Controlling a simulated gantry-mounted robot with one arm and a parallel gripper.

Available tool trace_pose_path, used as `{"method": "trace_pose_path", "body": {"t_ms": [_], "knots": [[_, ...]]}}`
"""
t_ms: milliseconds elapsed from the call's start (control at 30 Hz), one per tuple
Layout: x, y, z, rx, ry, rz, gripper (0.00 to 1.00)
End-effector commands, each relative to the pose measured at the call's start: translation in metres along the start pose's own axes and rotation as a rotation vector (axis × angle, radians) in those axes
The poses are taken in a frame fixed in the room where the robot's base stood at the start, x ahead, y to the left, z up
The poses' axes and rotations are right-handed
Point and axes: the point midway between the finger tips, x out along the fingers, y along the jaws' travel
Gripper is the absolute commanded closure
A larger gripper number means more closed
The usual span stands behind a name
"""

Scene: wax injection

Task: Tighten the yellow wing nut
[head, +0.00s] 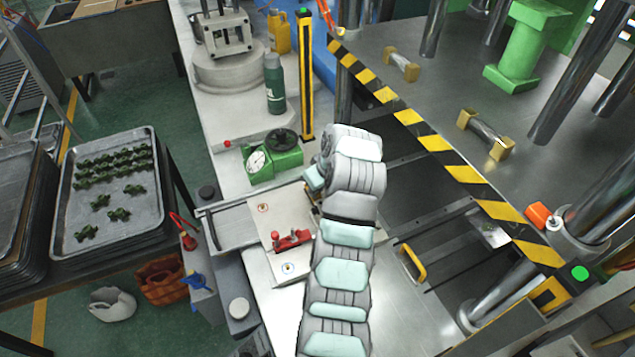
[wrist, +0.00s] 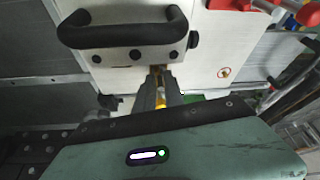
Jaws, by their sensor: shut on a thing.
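The yellow wing nut (wrist: 160,68) shows only as a small brass-yellow bit between my fingertips in the wrist view. It sits at the edge of a pale metal mold plate (wrist: 202,50), just below the black handle. My gripper (wrist: 158,75) is shut on it, with both fingers close together and pointing at the plate edge. The fingers hide most of the nut, so I cannot tell its angle. In the head view my arm covers the nut, and the mold plate (head: 266,224) lies on the work surface left of my arm.
A red toggle clamp (head: 290,241) sits on the plate. A green device with a dial (head: 275,158) and a green bottle (head: 274,85) are behind. The striped press edge (head: 450,158) is right. A tray of green parts (head: 62,205) is left.

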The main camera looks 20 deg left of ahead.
Motion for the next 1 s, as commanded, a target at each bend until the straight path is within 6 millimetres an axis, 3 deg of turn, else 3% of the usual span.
{"method": "trace_pose_path", "body": {"t_ms": [733, 767, 1000], "knots": [[-0.0019, -0.0002, -0.0020, 0.085, 0.003, 0.038, 1.00], [-0.0019, -0.0003, -0.0020, 0.084, 0.003, 0.038, 0.86], [-0.0012, -0.0002, -0.0012, 0.085, 0.002, 0.037, 0.67]]}}
